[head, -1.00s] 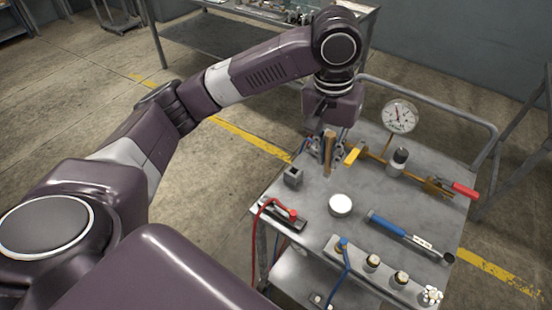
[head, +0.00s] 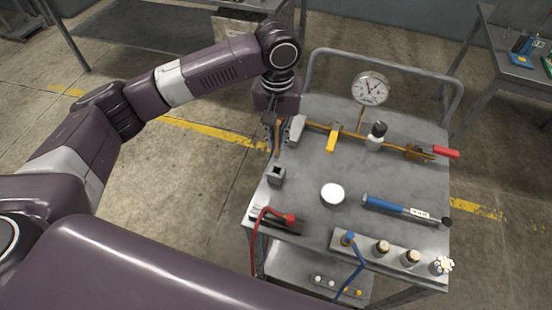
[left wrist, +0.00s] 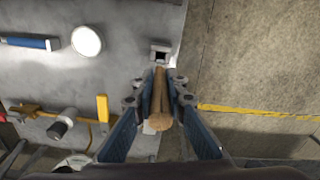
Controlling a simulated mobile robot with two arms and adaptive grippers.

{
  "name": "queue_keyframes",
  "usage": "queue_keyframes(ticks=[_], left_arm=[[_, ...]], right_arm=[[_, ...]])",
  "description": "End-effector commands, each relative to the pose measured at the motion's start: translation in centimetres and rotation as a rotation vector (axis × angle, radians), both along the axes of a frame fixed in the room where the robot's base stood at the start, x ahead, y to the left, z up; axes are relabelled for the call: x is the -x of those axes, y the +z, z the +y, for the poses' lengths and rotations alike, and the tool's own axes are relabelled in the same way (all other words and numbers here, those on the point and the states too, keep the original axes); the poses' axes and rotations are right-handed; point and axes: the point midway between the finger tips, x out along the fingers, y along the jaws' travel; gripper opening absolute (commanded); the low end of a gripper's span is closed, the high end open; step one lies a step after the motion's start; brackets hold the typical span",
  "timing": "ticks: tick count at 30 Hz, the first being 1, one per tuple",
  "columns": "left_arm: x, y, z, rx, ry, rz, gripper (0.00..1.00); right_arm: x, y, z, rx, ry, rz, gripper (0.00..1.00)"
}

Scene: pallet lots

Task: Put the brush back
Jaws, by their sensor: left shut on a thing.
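The brush (head: 277,140) shows as an upright wooden handle near the left edge of the cart top. My left gripper (head: 279,128) is shut on it. In the left wrist view the wooden handle (left wrist: 159,105) stands between the fingers, its round end toward the camera. Its bristles cannot be made out. A small grey block with a square opening (head: 276,175) stands on the cart's left edge, nearer the front than the gripper. In the left wrist view this block (left wrist: 160,54) lies just beyond the handle's far end, apparently apart from it. My right gripper is not in view.
Free room surrounds the disc.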

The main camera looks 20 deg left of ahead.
Motion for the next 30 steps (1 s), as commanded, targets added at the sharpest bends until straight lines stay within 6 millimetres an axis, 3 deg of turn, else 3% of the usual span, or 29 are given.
queue_keyframes(ticks=[3, 6, 11, 18, 30], left_arm=[[0.1, -2.7, 0.1, -0.002, 0.0, 0.003, 0.0], [0.1, -4.2, 0.0, -0.002, -0.001, 0.002, 0.0], [0.0, -5.5, 0.0, -0.001, 0.0, 0.0, 0.0], [0.0, -8.9, 0.1, -0.002, 0.0, 0.0, 0.0], [0.0, -9.6, 0.0, 0.0, -0.001, -0.001, 0.0]], right_arm=[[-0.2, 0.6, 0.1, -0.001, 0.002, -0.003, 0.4], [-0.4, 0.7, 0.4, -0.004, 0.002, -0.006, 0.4], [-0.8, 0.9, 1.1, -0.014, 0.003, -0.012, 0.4], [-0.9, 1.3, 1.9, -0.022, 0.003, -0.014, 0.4], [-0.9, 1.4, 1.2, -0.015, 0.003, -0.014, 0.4]])
